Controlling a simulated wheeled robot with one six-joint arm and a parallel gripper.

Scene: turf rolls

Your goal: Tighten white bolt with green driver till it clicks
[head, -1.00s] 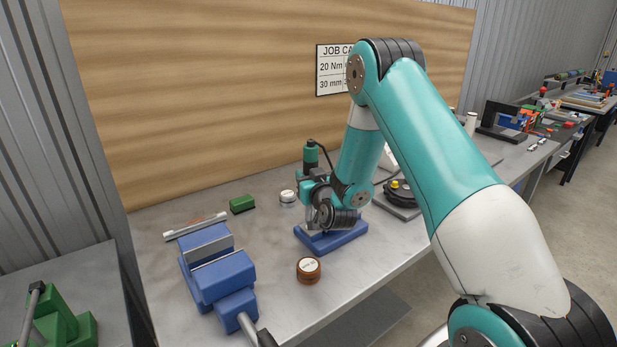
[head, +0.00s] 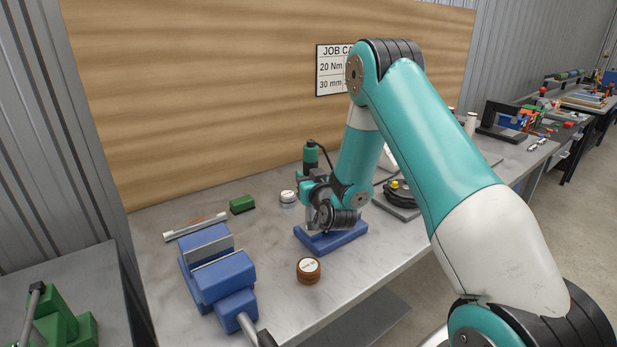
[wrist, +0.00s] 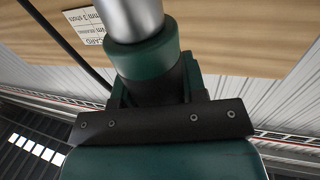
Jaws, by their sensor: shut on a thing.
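The green driver (head: 311,157) stands upright above the blue block (head: 332,238) on the bench, with a dark cable at its top. My gripper (head: 308,188) is shut on the driver. In the wrist view, the driver's dark green body (wrist: 148,55) and a silver cylindrical part (wrist: 128,18) rise between the jaws. My arm covers most of the space over the blue block. The white bolt cannot be made out, and the driver's lower tip is hidden, so contact between them cannot be told.
A blue vise (head: 220,275) stands at the bench's left. A round brown-sided container (head: 308,270) sits near the front edge. A green block (head: 242,204) and a small white-topped round item (head: 288,197) lie behind. A black-and-yellow item (head: 400,192) is right of my wrist.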

